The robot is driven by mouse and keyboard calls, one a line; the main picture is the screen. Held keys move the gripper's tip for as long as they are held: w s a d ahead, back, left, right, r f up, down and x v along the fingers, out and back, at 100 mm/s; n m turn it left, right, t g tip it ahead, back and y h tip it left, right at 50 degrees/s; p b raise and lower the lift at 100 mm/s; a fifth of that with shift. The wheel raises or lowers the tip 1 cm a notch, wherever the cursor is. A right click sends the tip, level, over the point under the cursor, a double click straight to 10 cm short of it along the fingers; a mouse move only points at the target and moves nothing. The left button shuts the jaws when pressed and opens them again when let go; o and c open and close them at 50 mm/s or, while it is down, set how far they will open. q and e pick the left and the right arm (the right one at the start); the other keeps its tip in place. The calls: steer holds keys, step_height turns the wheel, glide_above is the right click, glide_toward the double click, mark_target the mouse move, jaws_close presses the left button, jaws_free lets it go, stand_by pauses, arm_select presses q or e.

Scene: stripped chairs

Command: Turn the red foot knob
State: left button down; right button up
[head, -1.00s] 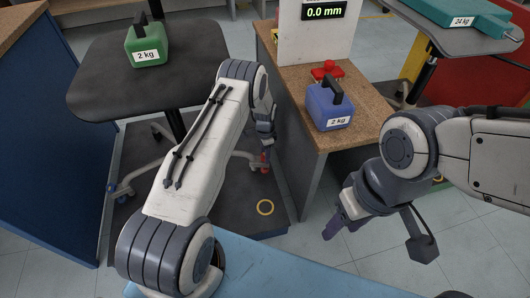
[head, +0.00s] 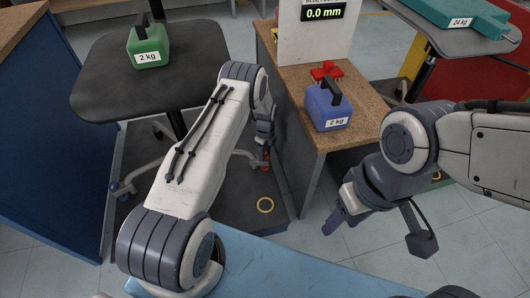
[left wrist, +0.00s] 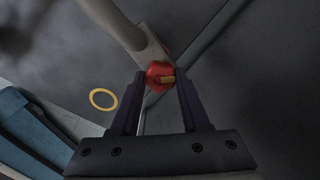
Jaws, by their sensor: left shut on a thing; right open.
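The red foot knob (left wrist: 155,70) sits at the end of a pale chair leg (left wrist: 116,22) in the left wrist view, with a yellow mark on its face. My left gripper (left wrist: 162,76) has its two dark fingers on either side of the knob and is shut on it. In the head view my left gripper (head: 264,146) is low beside the chair base and hides most of the red knob (head: 266,161). My right gripper (head: 335,220) hangs open and empty over the floor at the right.
A black chair seat (head: 100,80) bears a green 2 kg weight (head: 147,58). A blue 2 kg weight (head: 322,116) and a red part (head: 326,70) are on the cork-topped bench (head: 297,83). A yellow ring (head: 265,205) lies on the dark mat (head: 240,215).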

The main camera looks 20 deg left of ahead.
arm_select(q)
steer(key=m, duration=0.5)
steer(key=shift+a+m, duration=0.1)
steer(key=shift+m, duration=2.5)
steer(key=shift+c, duration=1.9)
jaws_free()
steer(key=shift+r+p, duration=0.1)
steer(key=shift+p, duration=0.2)
step_height(320, 180, up, 10)
steer(key=p, duration=0.4)
steer(key=shift+r, duration=0.15)
